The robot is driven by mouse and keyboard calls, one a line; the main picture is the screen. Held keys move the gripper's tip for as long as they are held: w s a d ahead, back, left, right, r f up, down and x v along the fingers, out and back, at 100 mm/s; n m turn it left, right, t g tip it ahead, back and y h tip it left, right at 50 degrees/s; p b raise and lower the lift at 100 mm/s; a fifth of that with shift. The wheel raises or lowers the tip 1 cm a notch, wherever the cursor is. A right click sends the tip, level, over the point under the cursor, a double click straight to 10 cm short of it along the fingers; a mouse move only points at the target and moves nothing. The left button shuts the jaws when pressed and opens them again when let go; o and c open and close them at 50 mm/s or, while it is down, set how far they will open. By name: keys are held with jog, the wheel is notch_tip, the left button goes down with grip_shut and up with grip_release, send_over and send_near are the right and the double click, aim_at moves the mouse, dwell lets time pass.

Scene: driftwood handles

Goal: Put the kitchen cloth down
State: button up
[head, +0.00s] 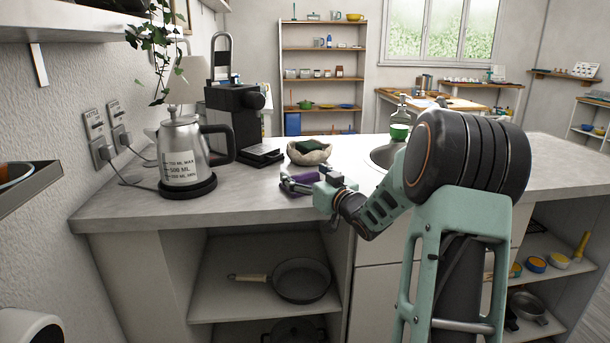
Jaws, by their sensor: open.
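A steel kettle (180,150) stands on its base to the left. A black coffee machine (234,115) is behind it. A pale bowl with a green sponge (309,152) sits just behind the cloth. A sink (384,156) is to the right. The counter between kettle and cloth is clear.

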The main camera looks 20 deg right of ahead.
jog(key=s+d+p, duration=0.1)
jog(key=s, duration=1.1)
jog(key=shift+d, duration=0.2)
jog(key=shift+w, duration=0.1)
